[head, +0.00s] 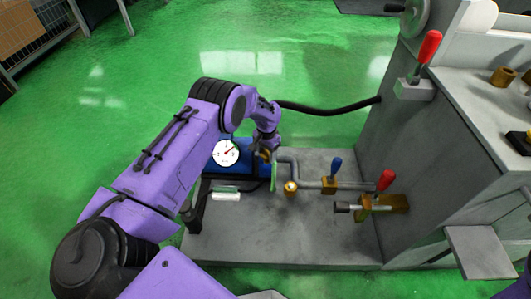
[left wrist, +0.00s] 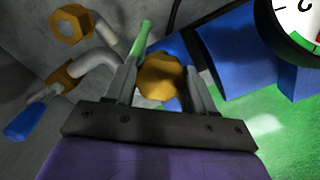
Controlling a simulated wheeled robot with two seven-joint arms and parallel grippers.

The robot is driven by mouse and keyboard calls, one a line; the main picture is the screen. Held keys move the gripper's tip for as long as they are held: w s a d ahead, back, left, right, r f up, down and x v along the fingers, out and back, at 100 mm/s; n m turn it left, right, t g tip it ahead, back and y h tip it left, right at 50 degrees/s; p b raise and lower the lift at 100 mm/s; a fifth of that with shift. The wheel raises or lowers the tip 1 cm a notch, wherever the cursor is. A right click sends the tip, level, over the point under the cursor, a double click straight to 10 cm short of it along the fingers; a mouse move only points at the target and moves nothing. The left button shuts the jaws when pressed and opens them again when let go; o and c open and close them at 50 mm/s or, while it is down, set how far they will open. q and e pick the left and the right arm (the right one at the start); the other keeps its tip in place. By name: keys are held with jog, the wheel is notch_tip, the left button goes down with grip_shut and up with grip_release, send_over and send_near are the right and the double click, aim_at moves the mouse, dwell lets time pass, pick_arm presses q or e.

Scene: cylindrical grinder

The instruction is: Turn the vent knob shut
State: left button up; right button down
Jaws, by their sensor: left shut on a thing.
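The vent knob, a round brass knob (left wrist: 162,77), sits between the two fingers of my left gripper (left wrist: 160,85) in the left wrist view. The fingers are shut on its sides. In the head view my left gripper (head: 265,152) reaches down to the pipework beside the blue tank (head: 236,166), and the knob is largely hidden by the fingers there. How far the knob is turned cannot be told. My right gripper is not in view.
A white round gauge (head: 226,152) is close left of the gripper. A green handle (head: 274,177), a blue lever (head: 336,166) and a red lever (head: 385,180) stand along the pipes to the right. A black hose (head: 325,109) runs behind to the grey machine (head: 415,150).

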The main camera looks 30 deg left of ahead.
pick_arm(q)
jog(key=m, duration=0.5)
jog(key=shift+s+f+m, duration=0.25)
jog(key=shift+s+m, duration=0.05)
jog(key=shift+m+b, duration=0.4)
jog(key=shift+m, duration=1.7)
jog(key=o, duration=1)
jog(key=shift+a, duration=0.1)
jog(key=shift+o, duration=0.2)
jog(key=shift+w+r, duration=0.1)
jog(key=shift+r, duration=0.05)
